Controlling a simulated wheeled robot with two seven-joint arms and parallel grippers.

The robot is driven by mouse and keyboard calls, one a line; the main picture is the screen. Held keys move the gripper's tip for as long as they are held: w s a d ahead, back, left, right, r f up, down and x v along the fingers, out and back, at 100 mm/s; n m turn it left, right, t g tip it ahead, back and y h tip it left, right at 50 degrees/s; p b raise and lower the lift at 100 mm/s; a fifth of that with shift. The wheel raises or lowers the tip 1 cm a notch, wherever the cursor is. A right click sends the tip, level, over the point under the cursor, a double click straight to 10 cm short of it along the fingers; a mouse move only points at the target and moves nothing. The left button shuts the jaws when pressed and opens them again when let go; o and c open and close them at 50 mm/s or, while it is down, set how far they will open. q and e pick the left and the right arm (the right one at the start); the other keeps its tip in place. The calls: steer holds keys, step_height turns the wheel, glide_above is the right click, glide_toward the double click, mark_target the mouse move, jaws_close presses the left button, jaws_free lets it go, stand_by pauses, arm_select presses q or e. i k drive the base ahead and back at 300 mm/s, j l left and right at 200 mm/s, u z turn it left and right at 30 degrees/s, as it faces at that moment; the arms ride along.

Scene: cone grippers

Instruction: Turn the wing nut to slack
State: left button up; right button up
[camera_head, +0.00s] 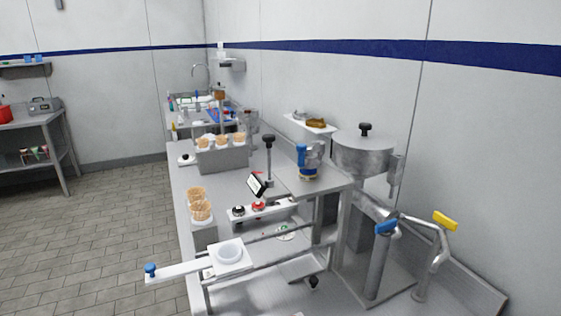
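No gripper of mine shows in the head view. I cannot tell for certain which part is the wing nut. A small blue knob (151,270) stands upright on the left end of a pale flat bar that juts out from the bench frame. A blue-handled part (386,227) tops a grey upright cylinder at the lower right. A yellow handle (445,220) sits on a bent metal pipe beside it. All are too small to show fine shape.
A metal bench (180,215) runs along the right wall. It carries stacked cones (200,208), a grey box of cones (222,160), a lidded metal drum (364,155) and a white ring (230,252). The tiled floor (95,225) to the left is clear.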

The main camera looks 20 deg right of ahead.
mark_target(310, 152)
steer(key=j+z, duration=0.2)
steer(key=j, duration=0.35)
steer(key=i+j+z, duration=0.15)
steer(key=j+z, duration=0.2)
steer(key=j, duration=0.5)
steer(key=j+z, duration=0.35)
steer(key=j, duration=0.45)
steer(key=i+j+z, duration=0.3)
steer(key=i, duration=0.2)
steer(key=i+j+z, duration=0.3)
steer(key=i, duration=0.15)
